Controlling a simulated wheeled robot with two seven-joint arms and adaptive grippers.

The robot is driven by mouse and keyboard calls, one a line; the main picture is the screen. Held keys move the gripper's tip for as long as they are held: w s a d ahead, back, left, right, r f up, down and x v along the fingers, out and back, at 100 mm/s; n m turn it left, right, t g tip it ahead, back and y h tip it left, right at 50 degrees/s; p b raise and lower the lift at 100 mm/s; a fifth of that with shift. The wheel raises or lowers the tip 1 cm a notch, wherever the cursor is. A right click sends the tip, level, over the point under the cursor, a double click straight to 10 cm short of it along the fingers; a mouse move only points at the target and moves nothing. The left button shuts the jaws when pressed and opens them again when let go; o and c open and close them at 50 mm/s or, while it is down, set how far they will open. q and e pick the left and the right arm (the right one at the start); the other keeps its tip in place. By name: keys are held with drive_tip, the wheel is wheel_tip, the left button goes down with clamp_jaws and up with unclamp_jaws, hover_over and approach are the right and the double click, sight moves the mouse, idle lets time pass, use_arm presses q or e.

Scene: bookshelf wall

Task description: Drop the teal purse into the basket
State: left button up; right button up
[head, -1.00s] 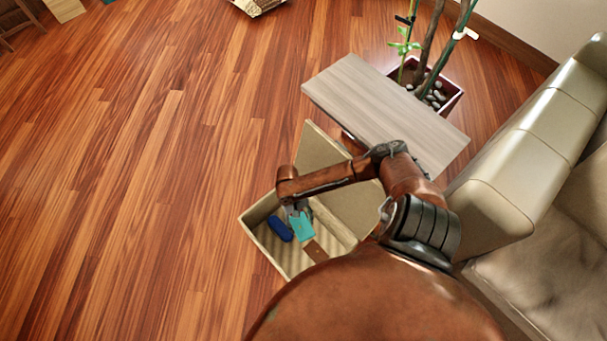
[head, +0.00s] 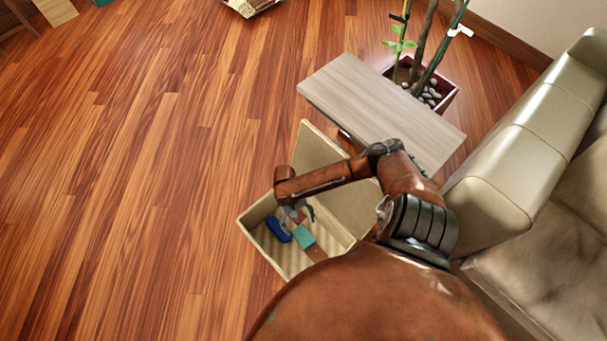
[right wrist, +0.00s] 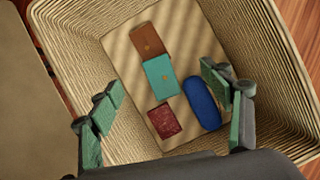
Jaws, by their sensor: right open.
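The teal purse (right wrist: 161,79) lies in the basket (right wrist: 83,28), on its floor near the middle. It also shows in the head view (head: 304,237), inside the basket (head: 259,209). My right gripper (head: 294,213) is over the basket, and in the right wrist view its fingers (right wrist: 164,117) are spread wide with nothing between them. The purse lies below the gripper, apart from the fingers. My left gripper is not in view.
A brown purse (right wrist: 147,41), a dark red item (right wrist: 165,120) and a blue case (right wrist: 202,102) also lie in the basket. A grey table (head: 382,108), a plant pot (head: 446,98) and a sofa (head: 525,150) stand to the right. The wooden floor at left is clear.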

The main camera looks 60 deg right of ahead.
drive_tip(key=v, duration=1.2)
drive_tip(key=shift+s+r, duration=0.1)
